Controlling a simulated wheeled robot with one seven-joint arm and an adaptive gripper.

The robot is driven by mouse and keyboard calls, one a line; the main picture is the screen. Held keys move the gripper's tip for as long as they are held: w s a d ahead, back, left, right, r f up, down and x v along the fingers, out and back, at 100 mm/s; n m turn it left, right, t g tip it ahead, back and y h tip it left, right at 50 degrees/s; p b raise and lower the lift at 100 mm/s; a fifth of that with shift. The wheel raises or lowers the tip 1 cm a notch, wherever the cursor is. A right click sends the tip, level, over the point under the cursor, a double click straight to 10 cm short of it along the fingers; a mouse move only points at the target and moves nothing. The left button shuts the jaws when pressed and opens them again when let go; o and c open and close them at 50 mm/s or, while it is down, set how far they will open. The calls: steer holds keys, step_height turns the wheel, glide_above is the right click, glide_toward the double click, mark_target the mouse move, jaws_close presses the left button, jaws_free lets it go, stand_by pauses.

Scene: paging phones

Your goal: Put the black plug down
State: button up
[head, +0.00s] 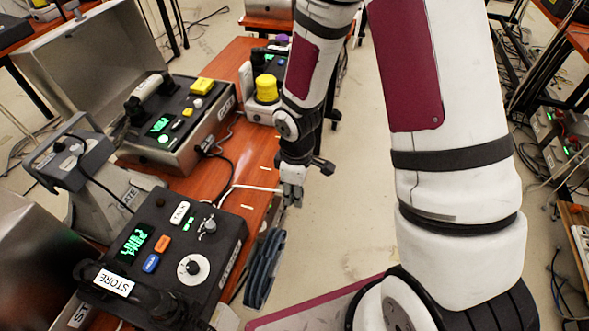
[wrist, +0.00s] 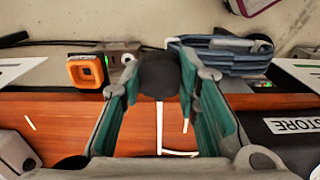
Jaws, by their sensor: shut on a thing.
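The black plug (wrist: 159,76) sits between the two green-lined fingers of my gripper (wrist: 160,82) in the wrist view. A white cable (wrist: 160,122) runs from it and bends over the wooden table (wrist: 60,118). In the head view my gripper (head: 291,196) is at the right edge of the wooden table (head: 258,172), with the white cable (head: 245,188) leading left from it. The plug itself is hard to make out there. In the wrist view the plug overlaps the table's edge; I cannot tell its height above the table.
A STORE phone unit (head: 165,255) stands at the near left, a second phone unit (head: 175,125) behind it. A folded blue item (head: 265,268) hangs at the table edge. An orange-framed square device (wrist: 86,71) is at the edge. A yellow-capped unit (head: 266,90) stands farther back.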

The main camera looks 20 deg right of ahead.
steer(key=w+d, duration=0.1)
steer(key=w, duration=0.2)
steer(key=w+d, duration=0.1)
steer(key=w, duration=0.3)
steer(key=w+d+f, duration=0.1)
steer(key=w, duration=0.3)
steer(key=shift+d+f, duration=0.1)
steer(key=shift+d, duration=0.15)
steer(key=shift+w+f, duration=0.2)
steer(key=shift+f, duration=0.7)
steer(key=shift+w+f, duration=0.15)
steer(key=shift+f, duration=0.7)
steer(key=shift+f+b, duration=0.1)
steer(key=shift+b, duration=0.25)
steer(key=shift+f, duration=0.15)
steer(key=o, duration=1.2)
steer(key=shift+c, duration=0.2)
